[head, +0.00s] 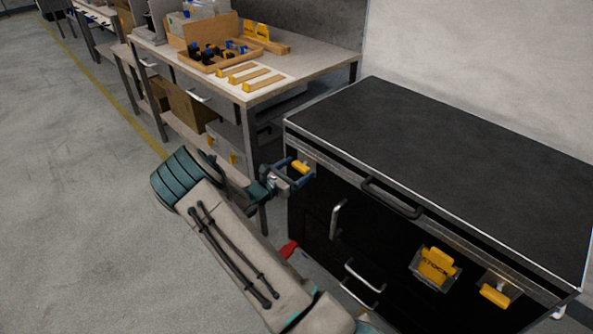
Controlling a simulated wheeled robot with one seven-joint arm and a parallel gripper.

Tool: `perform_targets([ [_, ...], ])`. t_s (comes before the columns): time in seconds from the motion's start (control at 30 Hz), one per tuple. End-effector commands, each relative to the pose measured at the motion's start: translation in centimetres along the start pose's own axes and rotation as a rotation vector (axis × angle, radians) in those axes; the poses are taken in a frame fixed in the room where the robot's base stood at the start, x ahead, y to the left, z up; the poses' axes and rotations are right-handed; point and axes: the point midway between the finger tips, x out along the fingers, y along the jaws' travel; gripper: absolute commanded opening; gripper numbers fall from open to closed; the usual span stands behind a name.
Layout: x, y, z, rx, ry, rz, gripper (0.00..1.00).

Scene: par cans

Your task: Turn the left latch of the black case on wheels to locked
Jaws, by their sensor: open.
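The black case (450,150) stands at the right, with a dark top and metal edging. Its left latch (301,167) is a small yellow handle near the left end of the front, just under the lid edge. My gripper (294,173) is open at this latch, with one finger on either side of the yellow handle. I cannot tell whether the fingers touch it. The gripper partly hides the latch, so its exact turn is unclear. The right latch (494,295), also yellow, sits near the right end of the front.
A workbench (325,67) with a wooden tray (222,58) stands behind at left. Floor at far left is clear.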

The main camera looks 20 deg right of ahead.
Motion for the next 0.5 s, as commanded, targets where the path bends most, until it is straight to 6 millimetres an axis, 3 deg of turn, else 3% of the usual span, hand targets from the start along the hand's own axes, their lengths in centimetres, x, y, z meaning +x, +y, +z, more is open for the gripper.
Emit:
perform_targets([
  [0.33,0.42,-0.03,-0.02,0.000,0.001,-0.001,0.80],
  [0.5,0.40,-0.03,-0.02,0.000,0.001,0.000,0.35],
])
